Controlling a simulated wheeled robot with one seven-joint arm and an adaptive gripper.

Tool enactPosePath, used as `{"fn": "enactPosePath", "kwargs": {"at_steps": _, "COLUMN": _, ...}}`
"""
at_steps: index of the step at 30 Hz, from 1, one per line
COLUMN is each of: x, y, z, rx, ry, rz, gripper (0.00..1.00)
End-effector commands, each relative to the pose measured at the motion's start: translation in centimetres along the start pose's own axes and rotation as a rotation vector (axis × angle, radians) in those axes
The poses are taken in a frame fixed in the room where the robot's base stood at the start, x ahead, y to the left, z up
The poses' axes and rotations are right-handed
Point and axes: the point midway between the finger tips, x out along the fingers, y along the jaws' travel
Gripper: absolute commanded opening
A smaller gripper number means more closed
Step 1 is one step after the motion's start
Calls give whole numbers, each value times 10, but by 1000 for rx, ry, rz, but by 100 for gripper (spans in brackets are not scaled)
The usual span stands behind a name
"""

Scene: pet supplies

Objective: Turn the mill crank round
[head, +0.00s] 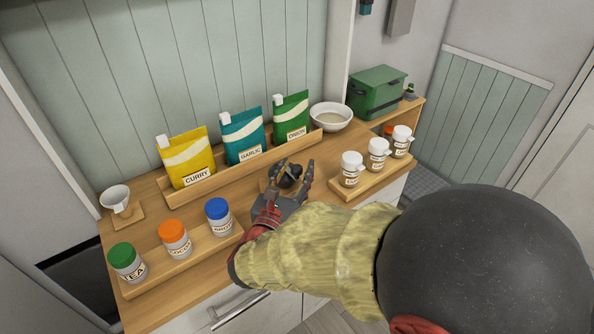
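The mill (289,171) is a small dark piece near the middle of the wooden counter, in front of the row of pouches. My gripper (292,182) reaches over the counter from the lower right and is at the mill. One finger stands up on the mill's right side, and the dark top of the mill shows between the fingers. My gripper hides the mill's lower part, and I cannot make out the crank. I cannot tell whether the fingers are closed on it.
Curry (188,158), garlic (243,136) and onion (291,116) pouches stand behind on a wooden rack. Jars with green (126,262), orange (175,239) and blue (218,216) lids stand at front left. White-capped shakers (352,170) stand at right. A white bowl (331,117) is behind.

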Motion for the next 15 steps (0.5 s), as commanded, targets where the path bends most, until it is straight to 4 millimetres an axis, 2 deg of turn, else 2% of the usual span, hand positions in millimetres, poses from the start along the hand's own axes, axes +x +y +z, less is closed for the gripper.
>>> {"fn": "enactPosePath", "kwargs": {"at_steps": 4, "x": 8, "y": 0, "z": 0, "rx": -1, "ry": 0, "rz": -1, "gripper": 40}}
{"fn": "enactPosePath", "kwargs": {"at_steps": 11, "x": 9, "y": 0, "z": 0, "rx": 0, "ry": 0, "rz": 0, "gripper": 40}}
{"fn": "enactPosePath", "kwargs": {"at_steps": 15, "x": 9, "y": 0, "z": 0, "rx": 0, "ry": 0, "rz": 0, "gripper": 34}}
